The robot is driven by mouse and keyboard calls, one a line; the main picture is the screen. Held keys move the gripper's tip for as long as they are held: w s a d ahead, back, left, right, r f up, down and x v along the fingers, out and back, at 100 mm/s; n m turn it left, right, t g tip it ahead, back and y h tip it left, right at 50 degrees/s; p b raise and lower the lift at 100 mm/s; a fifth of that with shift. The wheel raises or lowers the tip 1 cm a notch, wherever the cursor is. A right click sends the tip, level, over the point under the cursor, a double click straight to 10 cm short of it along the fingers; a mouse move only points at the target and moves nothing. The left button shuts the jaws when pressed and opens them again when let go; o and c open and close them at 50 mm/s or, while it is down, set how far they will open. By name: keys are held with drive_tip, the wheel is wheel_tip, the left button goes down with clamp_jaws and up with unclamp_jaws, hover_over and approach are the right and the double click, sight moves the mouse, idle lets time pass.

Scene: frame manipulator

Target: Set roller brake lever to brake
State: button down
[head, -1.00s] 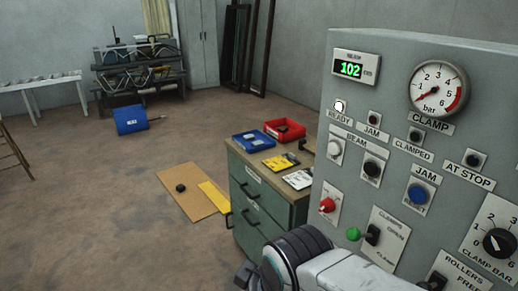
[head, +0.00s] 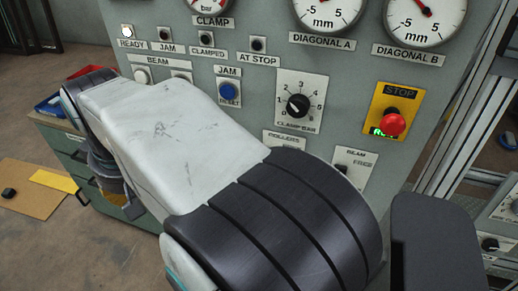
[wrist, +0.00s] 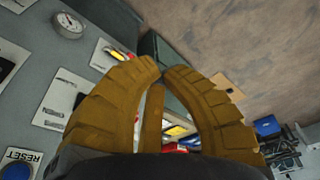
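The rollers plate (head: 283,140) on the grey control panel shows only its top label edge in the head view; my arm hides its lever and lower part, so the lever's position cannot be told. In the wrist view, my gripper (wrist: 161,68) has yellow-brown fingers with their tips together and nothing visible between them. It is in front of the panel, apart from the controls. A white plate with a dark lever (wrist: 78,101) shows left of the fingers, but its label cannot be read.
A beam plate (head: 355,165) is right of my arm. The red stop button (head: 393,124), clamp bar knob (head: 298,105) and blue reset button (head: 228,91) are close by. A drawer cabinet (head: 75,150) stands left, with open floor beyond.

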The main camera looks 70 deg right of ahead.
drive_tip(key=s+d+r+m+g, duration=0.1)
drive_tip(key=s+d+r+m, duration=0.15)
drive_tip(key=d, duration=0.45)
drive_tip(key=s+d+r+m+g, duration=0.1)
drive_tip(key=s+d+r+m, duration=0.2)
drive_tip(key=d, duration=0.5)
drive_tip(key=s+d+r+m, duration=0.3)
drive_tip(key=s+d+m, duration=0.4)
drive_tip(key=s+d, duration=0.2)
drive_tip(key=shift+s+d, duration=0.25)
drive_tip(key=shift+s, duration=0.5)
drive_tip(key=f+p, duration=0.1)
drive_tip(key=f, duration=0.2)
drive_tip(key=f+p, duration=0.1)
drive_tip(key=f, duration=0.6)
drive_tip(key=shift+d+p, duration=0.25)
drive_tip(key=shift+p, duration=0.15)
drive_tip(key=shift+a+f+p, duration=0.4)
drive_tip(key=shift+f+p, duration=0.1)
drive_tip(key=shift+f, duration=0.35)
drive_tip(key=shift+a+f+p, duration=0.4)
drive_tip(key=shift+f+p, duration=0.1)
drive_tip(key=shift+f, duration=0.3)
drive_tip(key=shift+f+b, duration=0.15)
drive_tip(key=shift+b, duration=0.15)
